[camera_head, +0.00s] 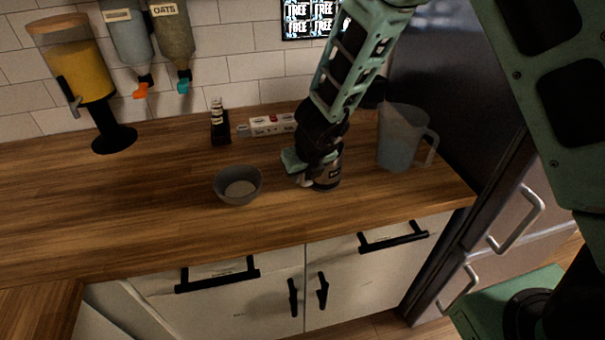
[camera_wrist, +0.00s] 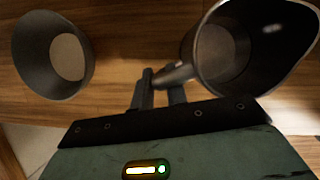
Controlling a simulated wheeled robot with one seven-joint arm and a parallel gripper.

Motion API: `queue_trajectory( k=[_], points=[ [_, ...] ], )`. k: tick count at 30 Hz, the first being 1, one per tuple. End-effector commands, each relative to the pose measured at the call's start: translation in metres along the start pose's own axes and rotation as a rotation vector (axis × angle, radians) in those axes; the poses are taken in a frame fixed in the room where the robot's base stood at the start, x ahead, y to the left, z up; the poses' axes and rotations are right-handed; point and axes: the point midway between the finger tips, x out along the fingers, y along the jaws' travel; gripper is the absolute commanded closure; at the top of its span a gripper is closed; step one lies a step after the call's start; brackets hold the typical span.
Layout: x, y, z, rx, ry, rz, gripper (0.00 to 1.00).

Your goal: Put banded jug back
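A steel jug with a dark band (camera_head: 328,179) is upright at the counter, right of the grey bowl; I cannot tell whether its base touches the wood. My gripper (camera_head: 304,166) is at its left side and partly covers it. In the wrist view the jug (camera_wrist: 222,50) is at the upper right, its open mouth showing and empty-looking. Its handle points left to my gripper's fingers (camera_wrist: 160,88), which are close together with the handle between them. They look shut on the handle, though the contact is partly hidden.
A grey bowl (camera_head: 238,186) with pale contents stands left of the jug. A clear pitcher (camera_head: 401,138) stands at the right, near the dark fridge. A white packet (camera_head: 272,124) and a small black rack (camera_head: 220,127) are behind.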

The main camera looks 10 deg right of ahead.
Motion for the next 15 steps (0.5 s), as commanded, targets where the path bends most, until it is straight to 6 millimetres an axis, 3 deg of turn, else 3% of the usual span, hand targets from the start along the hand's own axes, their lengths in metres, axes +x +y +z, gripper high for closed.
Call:
queue_trajectory(
  k=[1,2,11,15],
  points=[
    [0.0,0.0,0.0,0.001,0.0,0.0,0.72],
    [0.0,0.0,0.0,0.001,0.001,0.0,0.64],
    [-0.001,0.0,0.0,0.001,0.001,0.0,0.64],
    [-0.015,0.0,0.003,0.002,-0.001,0.0,0.64]
  ],
)
